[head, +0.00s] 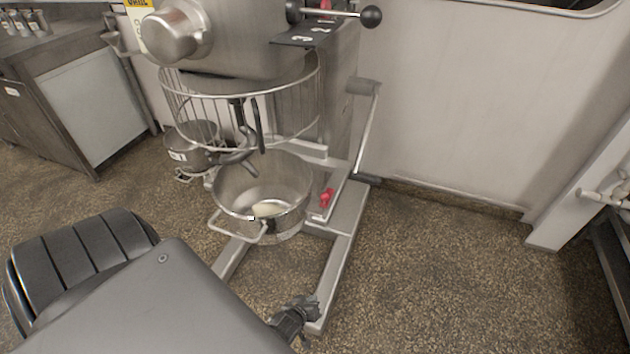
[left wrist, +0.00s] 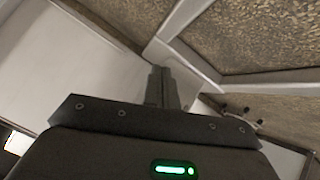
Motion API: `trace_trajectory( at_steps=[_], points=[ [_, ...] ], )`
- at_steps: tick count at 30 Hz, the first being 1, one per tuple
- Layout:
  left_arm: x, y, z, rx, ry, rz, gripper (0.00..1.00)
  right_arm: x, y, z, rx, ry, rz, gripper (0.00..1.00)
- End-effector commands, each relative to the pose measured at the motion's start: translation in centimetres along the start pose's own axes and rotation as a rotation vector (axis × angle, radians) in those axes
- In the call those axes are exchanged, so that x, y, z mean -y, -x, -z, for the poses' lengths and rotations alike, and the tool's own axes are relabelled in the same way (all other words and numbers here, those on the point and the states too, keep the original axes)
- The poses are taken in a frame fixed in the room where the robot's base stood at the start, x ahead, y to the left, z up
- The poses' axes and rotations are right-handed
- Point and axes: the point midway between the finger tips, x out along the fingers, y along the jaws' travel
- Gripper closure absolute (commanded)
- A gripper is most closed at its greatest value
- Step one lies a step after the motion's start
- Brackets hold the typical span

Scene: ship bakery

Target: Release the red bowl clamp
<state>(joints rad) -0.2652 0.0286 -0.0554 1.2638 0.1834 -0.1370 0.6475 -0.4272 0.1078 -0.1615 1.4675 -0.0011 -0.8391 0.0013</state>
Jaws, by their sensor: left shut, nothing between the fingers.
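The red bowl clamp (head: 327,198) is a small red handle on the mixer's frame arm, just right of the steel bowl (head: 290,212). The bowl sits low in the floor mixer and has a loop handle at its front. My left gripper (head: 306,304) is low in the head view, by the front end of the mixer's right foot, below and apart from the clamp. Its fingers (left wrist: 159,86) are together and empty in the left wrist view. The clamp cannot be made out in the wrist view. My right gripper is out of sight.
The mixer's wire guard (head: 290,98) and hook hang above the bowl. A long lever (head: 369,135) stands at its right side. A second steel bowl (head: 188,150) is behind. A steel cabinet (head: 95,95) is at left. The speckled floor right of the mixer is clear.

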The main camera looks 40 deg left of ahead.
Motion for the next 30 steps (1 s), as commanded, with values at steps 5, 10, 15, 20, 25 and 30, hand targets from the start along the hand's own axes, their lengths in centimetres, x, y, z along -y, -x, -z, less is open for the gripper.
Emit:
trace_trajectory(
  at_steps=[5,10,15,20,25,30],
  points=[
    [-4.1,-0.8,12.1,-0.344,0.435,-0.16,1.0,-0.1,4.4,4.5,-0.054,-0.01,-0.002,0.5],
    [-5.5,2.6,20.7,-0.561,0.734,-0.327,1.0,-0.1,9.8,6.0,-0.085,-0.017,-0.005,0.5],
    [-5.7,5.6,24.9,-0.667,0.889,-0.437,1.0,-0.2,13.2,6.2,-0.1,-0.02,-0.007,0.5],
    [-5.8,6.5,26.0,-0.693,0.931,-0.469,1.0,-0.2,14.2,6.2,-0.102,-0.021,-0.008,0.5],
    [-5.8,6.6,26.1,-0.692,0.93,-0.469,1.0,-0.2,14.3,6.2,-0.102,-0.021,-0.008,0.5],
    [-5.8,6.4,26.2,-0.692,0.928,-0.469,1.0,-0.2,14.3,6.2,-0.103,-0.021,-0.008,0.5]
  ],
)
